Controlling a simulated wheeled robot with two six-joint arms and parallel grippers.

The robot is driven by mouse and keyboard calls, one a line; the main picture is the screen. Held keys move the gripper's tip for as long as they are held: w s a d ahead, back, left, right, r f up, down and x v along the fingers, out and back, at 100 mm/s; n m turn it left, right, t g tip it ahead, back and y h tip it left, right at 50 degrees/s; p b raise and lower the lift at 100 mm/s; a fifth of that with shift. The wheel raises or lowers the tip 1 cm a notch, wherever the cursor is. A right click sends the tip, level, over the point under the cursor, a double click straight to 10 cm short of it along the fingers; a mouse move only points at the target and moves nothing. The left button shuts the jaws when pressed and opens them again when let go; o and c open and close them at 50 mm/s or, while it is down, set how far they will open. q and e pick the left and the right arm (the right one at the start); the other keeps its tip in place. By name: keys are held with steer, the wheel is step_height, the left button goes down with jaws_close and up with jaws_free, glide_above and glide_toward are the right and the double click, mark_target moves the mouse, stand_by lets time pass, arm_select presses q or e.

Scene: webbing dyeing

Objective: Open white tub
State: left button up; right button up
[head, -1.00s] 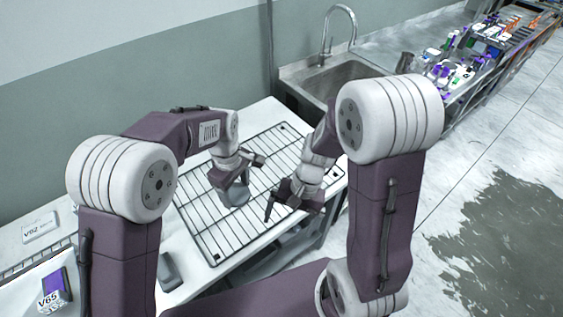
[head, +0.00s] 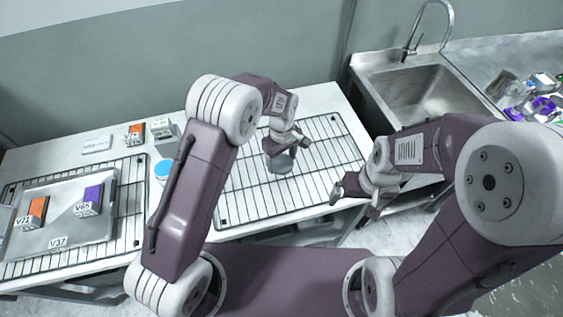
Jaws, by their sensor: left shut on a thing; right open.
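My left gripper (head: 285,142) is shut on a small grey cup-like vessel (head: 283,163) over the wire rack (head: 239,203); I cannot tell whether it touches the rack. My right gripper (head: 354,198) is open and empty near the rack's front right corner, apart from the vessel. A small round white tub with a blue top (head: 163,170) stands on the white table, left of the rack and partly hidden by my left arm. I cannot tell whether its blue top is a lid or its contents.
A left rack (head: 131,188) bears a grey tray (head: 102,228) with orange V72 (head: 33,212) and purple V65 (head: 90,200) boxes. More boxes (head: 135,134) stand behind. A sink (head: 424,98) lies at the right.

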mark_target(280, 160)
arm_select(q)
steer(key=shift+w+a+f, duration=0.35)
steer(key=shift+w, duration=0.15)
steer(key=shift+f, duration=0.2)
step_height(280, 160, down, 4)
steer(key=shift+r+p, duration=0.25)
steer(key=shift+p, duration=0.2)
steer(key=shift+f, duration=0.1)
steer(key=shift+s+f, duration=0.1)
steer(key=shift+f, duration=0.05)
steer(key=o, duration=1.5)
steer(key=shift+o, duration=0.2)
